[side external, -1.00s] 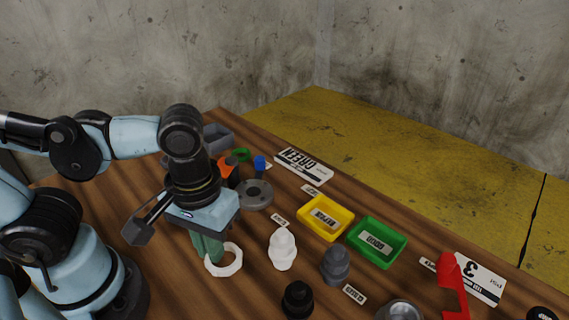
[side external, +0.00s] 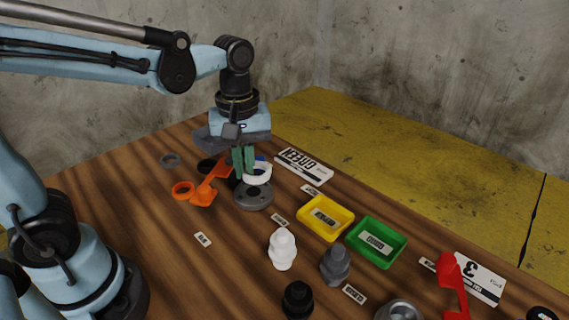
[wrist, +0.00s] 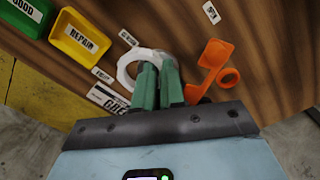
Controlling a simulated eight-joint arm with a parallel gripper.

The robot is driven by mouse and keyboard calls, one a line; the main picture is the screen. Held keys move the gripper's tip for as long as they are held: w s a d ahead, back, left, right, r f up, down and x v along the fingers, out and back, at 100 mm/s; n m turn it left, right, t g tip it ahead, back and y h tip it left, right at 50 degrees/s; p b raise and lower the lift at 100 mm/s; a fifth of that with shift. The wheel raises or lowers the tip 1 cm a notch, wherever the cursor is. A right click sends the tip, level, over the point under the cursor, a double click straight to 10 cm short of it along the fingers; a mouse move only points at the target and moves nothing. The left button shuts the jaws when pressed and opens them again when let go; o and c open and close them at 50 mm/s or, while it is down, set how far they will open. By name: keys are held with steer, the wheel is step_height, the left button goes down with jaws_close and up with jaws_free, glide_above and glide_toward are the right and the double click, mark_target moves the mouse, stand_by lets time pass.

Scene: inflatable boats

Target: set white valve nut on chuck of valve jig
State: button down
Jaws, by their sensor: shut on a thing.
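The white valve nut (side external: 262,178) is a wide ring gripped at its edge by the green fingers of my gripper (side external: 243,160). It is right over the valve jig's round grey chuck (side external: 253,197); I cannot tell whether it touches.
An orange wrench-like tool (side external: 203,193) lies close to the left of the chuck. A white valve (side external: 283,250), a grey valve (side external: 336,266), a yellow tray (side external: 326,232) and a green tray (side external: 361,250) stand to the right. The wood at front left is mostly clear.

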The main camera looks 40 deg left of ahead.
steer(key=n, duration=0.2)
glide_above(243, 194)
steer(key=shift+w+d+f, duration=0.1)
steer(key=shift+w+f, duration=0.05)
steer(key=shift+f, duration=4.45)
steer(key=shift+f, duration=0.6)
steer(key=c, duration=1.1)
jaws_free()
steer(key=shift+c, duration=0.2)
steer(key=shift+c, duration=1.4)
